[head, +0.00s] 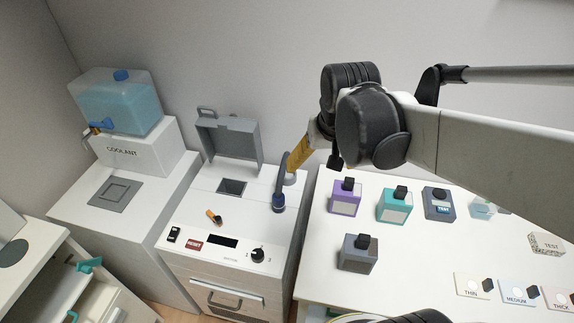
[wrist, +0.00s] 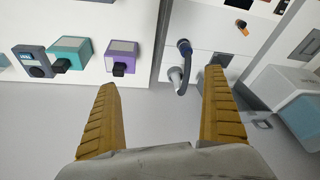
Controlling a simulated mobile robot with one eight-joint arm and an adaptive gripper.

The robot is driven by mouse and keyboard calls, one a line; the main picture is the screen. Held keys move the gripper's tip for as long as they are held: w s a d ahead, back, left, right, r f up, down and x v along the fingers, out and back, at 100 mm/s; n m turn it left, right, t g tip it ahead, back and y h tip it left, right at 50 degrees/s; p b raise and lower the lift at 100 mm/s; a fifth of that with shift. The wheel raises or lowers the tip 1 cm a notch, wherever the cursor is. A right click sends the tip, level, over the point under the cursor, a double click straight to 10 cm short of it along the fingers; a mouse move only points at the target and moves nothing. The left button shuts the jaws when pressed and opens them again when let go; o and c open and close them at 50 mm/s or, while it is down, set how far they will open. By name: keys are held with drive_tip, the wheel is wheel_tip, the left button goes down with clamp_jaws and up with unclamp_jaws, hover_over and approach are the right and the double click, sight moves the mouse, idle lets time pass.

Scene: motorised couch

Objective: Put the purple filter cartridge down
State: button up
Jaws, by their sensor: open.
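The purple filter cartridge (head: 344,197) stands upright on the white table at the right, near its back left corner, with its black handle on top. It also shows in the wrist view (wrist: 122,52), at the upper left. My gripper (head: 300,152) is above the back of the machine, left of the cartridge and apart from it. In the wrist view my gripper (wrist: 161,80) shows two yellow fingers spread wide with nothing between them.
A teal cartridge (head: 394,207), a grey cartridge (head: 357,255) and a dark test unit (head: 438,204) stand near the purple one. The machine (head: 205,264) has a raised lid (head: 227,139), an open slot (head: 232,187) and a dark bent spout (head: 279,190) close to my gripper.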

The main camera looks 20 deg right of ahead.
drive_tip(key=s+a+r+n+t, duration=0.1)
drive_tip(key=s+a+n+t, duration=0.2)
drive_tip(key=a, duration=0.6)
drive_tip(key=shift+s+r+n+t+y, duration=0.3)
drive_tip(key=shift+s+r+y, duration=0.1)
drive_tip(key=shift+s, duration=1)
drive_tip(key=shift+f, duration=0.1)
drive_tip(key=shift+c, duration=0.3)
